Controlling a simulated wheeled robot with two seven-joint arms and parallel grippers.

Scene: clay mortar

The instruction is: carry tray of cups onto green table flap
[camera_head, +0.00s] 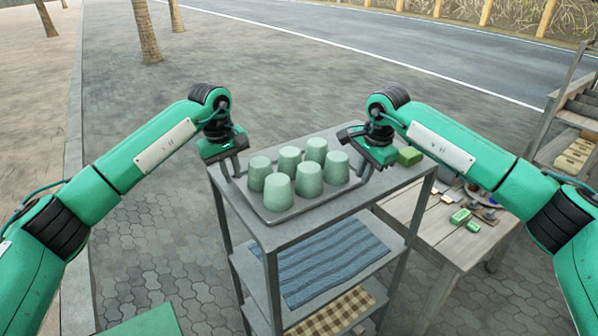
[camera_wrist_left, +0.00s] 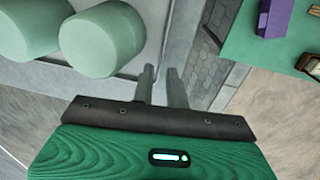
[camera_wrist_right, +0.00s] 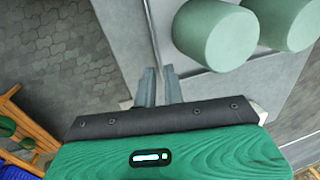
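The grey tray (camera_head: 294,212) lies level on or just over the top of a grey shelf rack; I cannot tell a gap. Several upside-down pale green cups (camera_head: 308,180) stand on it in two rows. My left gripper (camera_head: 232,167) is at the tray's left end, its fingers close together on the rim (camera_wrist_left: 166,65). My right gripper (camera_head: 362,172) is at the right end, its fingers (camera_wrist_right: 159,75) likewise close about the rim. A green flat surface, apparently the table flap (camera_head: 145,322), shows at the bottom left; the left wrist view shows green surface (camera_wrist_left: 255,50) too.
The rack's lower shelves hold a blue striped cloth (camera_head: 330,262) and a checked cloth (camera_head: 335,312). A green block (camera_head: 410,156) sits by the right gripper. A wooden bench (camera_head: 440,225) with small items stands right. A purple block (camera_wrist_left: 274,18) lies on the green surface. Paving at left is clear.

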